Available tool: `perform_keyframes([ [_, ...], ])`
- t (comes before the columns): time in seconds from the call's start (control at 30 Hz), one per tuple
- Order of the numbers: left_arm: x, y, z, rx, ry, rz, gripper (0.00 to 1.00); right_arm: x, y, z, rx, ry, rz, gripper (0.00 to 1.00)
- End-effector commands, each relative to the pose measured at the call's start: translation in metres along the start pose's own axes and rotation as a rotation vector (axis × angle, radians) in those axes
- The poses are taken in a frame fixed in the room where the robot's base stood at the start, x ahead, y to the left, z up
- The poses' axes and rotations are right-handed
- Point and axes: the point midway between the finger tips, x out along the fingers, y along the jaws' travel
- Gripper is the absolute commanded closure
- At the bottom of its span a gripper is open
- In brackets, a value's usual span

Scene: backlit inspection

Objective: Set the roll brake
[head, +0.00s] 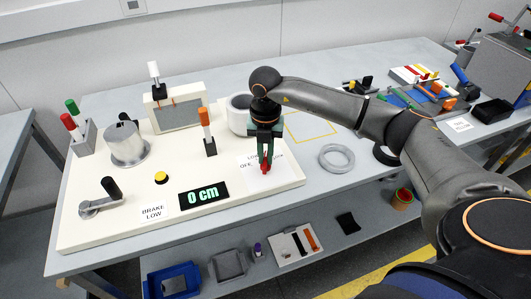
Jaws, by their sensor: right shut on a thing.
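A cream panel (130,225) lies on the grey table. My right gripper (266,158) points down over its right end and is shut on a red-handled part (265,169), likely a lever, beside a white label (250,178) whose words are partly covered. A label reading BRAKE LOW (154,213) lies near the front edge, left of a black display (204,194) showing 0 cm in green. A crank with a black knob (111,187) stands at the left. An orange-handled lever (205,118) stands upright mid-panel. A white roll (239,120) is partly behind my right arm. My left gripper is not in view.
A yellow button (161,178), a metal cylinder (126,146) and a white-handled lever (154,72) stand on the panel. Red and green handles (70,115) rise at its left. A grey ring (336,157) lies on the table to the right. Bins lie on a lower shelf.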

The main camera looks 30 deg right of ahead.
Motion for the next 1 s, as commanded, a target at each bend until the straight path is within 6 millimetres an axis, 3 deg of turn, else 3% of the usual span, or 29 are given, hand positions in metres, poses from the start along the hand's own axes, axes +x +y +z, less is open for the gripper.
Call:
perform_keyframes([
  [0.5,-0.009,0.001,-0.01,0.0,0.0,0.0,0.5,-0.002,0.0,0.001,0.437,-0.003,0.002,1.0],
  [1.0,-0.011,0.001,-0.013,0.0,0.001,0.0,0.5,-0.002,0.0,0.001,0.603,-0.003,0.003,1.0],
])
